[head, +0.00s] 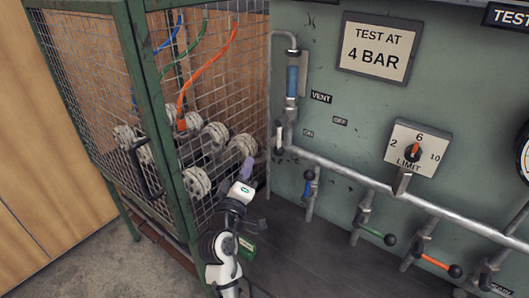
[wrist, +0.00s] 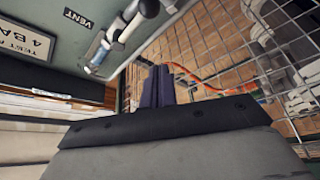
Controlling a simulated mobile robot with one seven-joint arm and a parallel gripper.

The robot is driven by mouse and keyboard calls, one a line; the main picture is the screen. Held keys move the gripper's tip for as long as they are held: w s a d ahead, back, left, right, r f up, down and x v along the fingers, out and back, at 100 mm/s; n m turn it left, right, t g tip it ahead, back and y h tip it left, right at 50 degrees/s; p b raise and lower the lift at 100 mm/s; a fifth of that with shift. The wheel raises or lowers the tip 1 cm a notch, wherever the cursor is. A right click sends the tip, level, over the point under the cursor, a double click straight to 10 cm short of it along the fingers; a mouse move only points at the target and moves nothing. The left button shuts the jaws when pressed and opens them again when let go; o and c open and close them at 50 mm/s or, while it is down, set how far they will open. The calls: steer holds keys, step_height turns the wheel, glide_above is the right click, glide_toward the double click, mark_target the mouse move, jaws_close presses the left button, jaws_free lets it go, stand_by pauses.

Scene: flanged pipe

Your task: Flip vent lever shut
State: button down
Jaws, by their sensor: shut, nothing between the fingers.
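The vent lever (head: 279,139) has a pale handle hanging beside the vertical pipe, just below and left of the VENT label (head: 320,97). In the wrist view a pale handle (wrist: 149,9), seemingly the same lever, sits at the top edge, partly cut off. My gripper (head: 247,169) is shut and empty, below and left of the lever, in front of the mesh cage. Its dark fingers also show together in the wrist view (wrist: 157,86). The fingers look apart from the lever; their exact distance is unclear.
Blue (head: 308,187), green (head: 378,233) and orange (head: 436,262) valve handles hang below the sloping pipe. A limit knob (head: 414,150) is on the panel. The dark bench top is clear between.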

mark_target(280, 136)
steer(key=p+x, duration=0.3)
steer(key=x, duration=0.7)
steer(key=s+d+f, duration=0.1)
steer(key=d+f+p, duration=0.1)
steer(key=d, duration=0.1)
steer(key=shift+s+f, duration=0.1)
steer(key=shift+s, duration=0.25)
steer(key=shift+w+p, duration=0.1)
steer(key=shift+p, duration=0.25)
